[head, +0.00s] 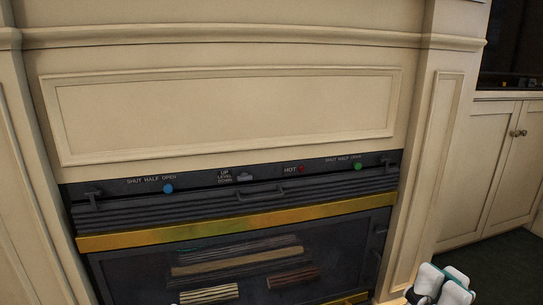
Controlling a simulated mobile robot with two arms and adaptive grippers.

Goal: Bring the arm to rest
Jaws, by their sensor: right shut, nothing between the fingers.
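My right gripper (441,285) shows at the bottom edge, right of centre. It is white with dark and teal parts, and its fingers are shut with nothing between them. It appears in front of the right foot of the mantel, and I cannot tell how far it is from it. Most of my right arm is out of the picture.
A fireplace with a brass strip (220,230) and dark glass front (345,255) stands ahead. Its control panel has a blue knob (168,188), green knob (358,166) and red light (301,169). A cream cabinet (490,180) stands right, with dark floor (480,258) before it.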

